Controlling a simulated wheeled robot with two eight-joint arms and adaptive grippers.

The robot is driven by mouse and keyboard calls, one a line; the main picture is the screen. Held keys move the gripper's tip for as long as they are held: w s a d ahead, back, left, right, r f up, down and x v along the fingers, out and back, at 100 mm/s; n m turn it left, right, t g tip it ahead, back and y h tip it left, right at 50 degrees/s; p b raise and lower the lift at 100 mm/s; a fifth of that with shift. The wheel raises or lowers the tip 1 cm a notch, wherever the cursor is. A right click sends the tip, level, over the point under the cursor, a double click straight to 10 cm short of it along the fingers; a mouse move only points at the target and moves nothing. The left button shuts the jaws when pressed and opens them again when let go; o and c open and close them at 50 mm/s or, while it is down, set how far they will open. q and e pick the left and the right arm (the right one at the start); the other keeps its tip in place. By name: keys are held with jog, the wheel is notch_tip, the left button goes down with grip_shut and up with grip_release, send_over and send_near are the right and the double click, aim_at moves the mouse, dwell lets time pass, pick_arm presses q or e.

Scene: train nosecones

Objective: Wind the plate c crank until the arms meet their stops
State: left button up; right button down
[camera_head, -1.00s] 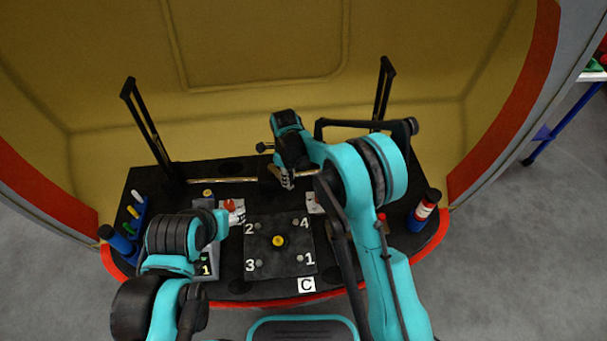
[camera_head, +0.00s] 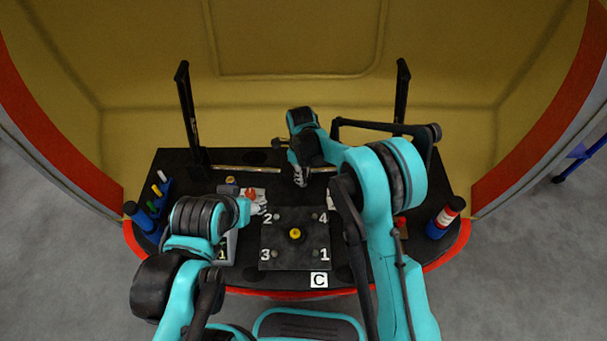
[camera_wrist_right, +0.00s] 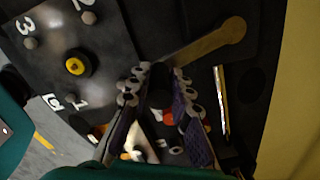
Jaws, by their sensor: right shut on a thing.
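Plate C (camera_head: 280,258) is a dark square plate with a yellow centre knob (camera_head: 296,235), bolts numbered 1 to 4 and a white "C" label (camera_head: 319,280). My right gripper (camera_head: 300,180) is behind the plate. In the right wrist view its fingers (camera_wrist_right: 160,78) are shut on a dark upright handle (camera_wrist_right: 160,92) at one end of a brass crank lever (camera_wrist_right: 210,42). The left black arm (camera_head: 187,110) stands nearly upright, as does the right black arm (camera_head: 402,92). My left gripper (camera_head: 258,208) is mostly hidden by its own wrist, left of the plate.
A brass rod (camera_head: 245,168) runs between the black arms. Small coloured items (camera_head: 154,200) stand at the left edge, with a blue bottle (camera_head: 138,215). A red, white and blue bottle (camera_head: 445,217) stands at the right. A yellow wall (camera_head: 300,110) rises behind.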

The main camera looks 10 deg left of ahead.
jog(key=shift+s+a, duration=0.2)
jog(key=shift+a, duration=0.35)
jog(key=c, duration=1.7)
grip_release()
jog(key=o, duration=0.3)
jog(key=shift+a, duration=0.15)
jog(key=shift+o, duration=0.2)
notch_tip(320, 180, up, 12)
